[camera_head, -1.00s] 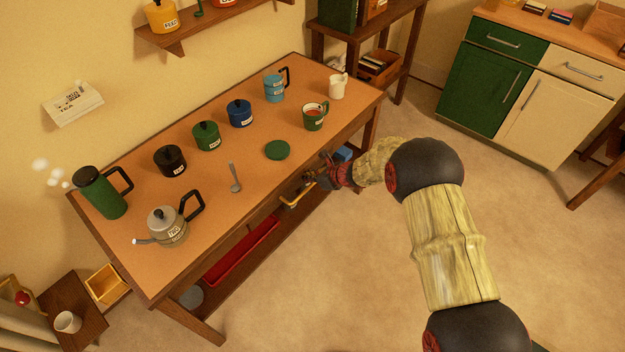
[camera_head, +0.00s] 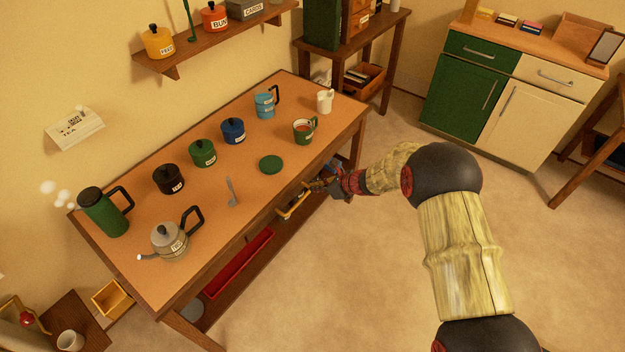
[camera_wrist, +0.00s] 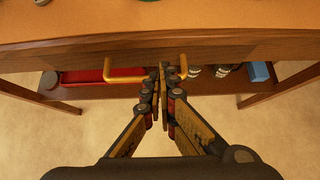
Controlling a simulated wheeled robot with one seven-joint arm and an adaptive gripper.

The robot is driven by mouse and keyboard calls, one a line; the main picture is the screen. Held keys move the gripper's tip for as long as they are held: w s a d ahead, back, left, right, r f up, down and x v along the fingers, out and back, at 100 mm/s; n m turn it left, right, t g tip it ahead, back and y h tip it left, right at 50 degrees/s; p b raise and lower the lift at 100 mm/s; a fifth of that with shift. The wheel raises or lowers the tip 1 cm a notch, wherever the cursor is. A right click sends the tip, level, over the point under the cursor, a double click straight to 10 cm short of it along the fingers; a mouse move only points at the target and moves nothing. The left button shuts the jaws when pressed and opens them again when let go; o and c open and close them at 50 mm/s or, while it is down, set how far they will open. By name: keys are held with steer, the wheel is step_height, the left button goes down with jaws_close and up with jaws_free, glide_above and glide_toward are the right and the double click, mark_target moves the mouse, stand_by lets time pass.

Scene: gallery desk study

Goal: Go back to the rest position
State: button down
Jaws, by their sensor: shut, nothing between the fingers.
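My gripper (camera_head: 318,185) is at the front edge of the wooden desk (camera_head: 290,95), close to the drawer's brass handle (camera_head: 292,206). In the wrist view my gripper (camera_wrist: 163,75) is shut, with its fingertips together and nothing between them. There the handle (camera_wrist: 118,78) is partly hidden behind the fingers, and I cannot tell whether they touch it. The drawer front (camera_wrist: 80,55) looks flush with the desk's front.
The desk carries a grey teapot (camera_head: 170,241), a green steaming jug (camera_head: 103,211), several lidded pots, a spoon (camera_head: 231,191), a green lid (camera_head: 270,164) and a mug (camera_head: 304,131). A red tray (camera_head: 240,264) lies on the lower shelf. The floor (camera_head: 330,290) right of the desk is clear.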

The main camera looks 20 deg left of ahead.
steer(key=shift+d, duration=0.1)
steer(key=s+d+n+g+h, duration=0.1)
steer(key=s+d+n+g, duration=0.3)
steer(key=s+n, duration=0.8)
steer(key=s+d+r+n+t+h, duration=0.2)
steer(key=s+d+r+n, duration=0.1)
steer(key=s+d+r, duration=0.5)
steer(key=s+d+r+n+t+h, duration=0.2)
steer(key=s+d+r+n+h, duration=0.1)
steer(key=s+d+r, duration=0.6)
steer(key=s+d+r+n+t+h, duration=0.2)
steer(key=s+d+r, duration=0.7)
steer(key=d+r, duration=0.5)
step_height(320, 180, up, 4)
steer(key=shift+s+d+r+n+h, duration=0.15)
steer(key=shift+d+n+h, duration=0.3)
steer(key=shift+n, duration=0.75)
